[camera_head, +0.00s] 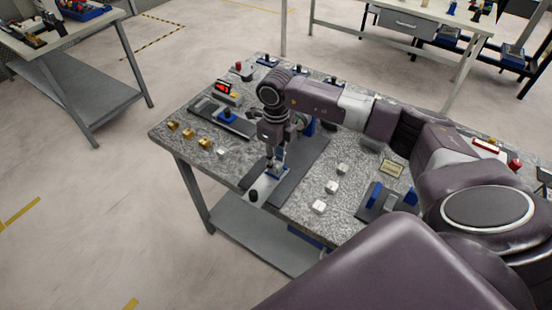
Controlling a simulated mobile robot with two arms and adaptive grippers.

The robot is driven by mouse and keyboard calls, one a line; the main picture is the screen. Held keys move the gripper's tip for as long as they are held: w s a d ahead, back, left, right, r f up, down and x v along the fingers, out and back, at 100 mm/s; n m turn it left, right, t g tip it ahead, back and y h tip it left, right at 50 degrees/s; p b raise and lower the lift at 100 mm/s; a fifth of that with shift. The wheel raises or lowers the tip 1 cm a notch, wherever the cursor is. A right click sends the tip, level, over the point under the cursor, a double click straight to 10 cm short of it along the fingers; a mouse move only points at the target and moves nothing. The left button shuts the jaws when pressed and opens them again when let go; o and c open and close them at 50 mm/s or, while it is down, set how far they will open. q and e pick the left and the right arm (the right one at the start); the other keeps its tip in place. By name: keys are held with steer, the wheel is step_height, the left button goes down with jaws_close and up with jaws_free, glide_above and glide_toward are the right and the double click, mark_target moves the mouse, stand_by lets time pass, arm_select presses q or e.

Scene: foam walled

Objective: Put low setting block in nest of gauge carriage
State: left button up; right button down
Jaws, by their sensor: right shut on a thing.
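My right gripper (277,168) reaches down over a blue piece (284,175) that looks like the nest of the gauge carriage. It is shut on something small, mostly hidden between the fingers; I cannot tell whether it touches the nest. A light metal plate with a black knob (253,196) runs from under the gripper to the table's front edge, on a dark base (300,172). Gold blocks (188,133) and a pale block (222,152) stand in a row at the left. Several white blocks (331,187) stand to the right. My left gripper is out of view.
My right arm hides part of the table's back. Other benches (75,32) stand apart.

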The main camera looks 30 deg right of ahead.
steer(key=shift+f+b, duration=0.65)
steer(key=c, duration=1.7)
jaws_free()
steer(key=shift+r+p, duration=0.6)
step_height(320, 180, up, 12)
steer(key=b, duration=0.2)
steer(key=shift+r+b, duration=0.1)
steer(key=shift+b, duration=0.3)
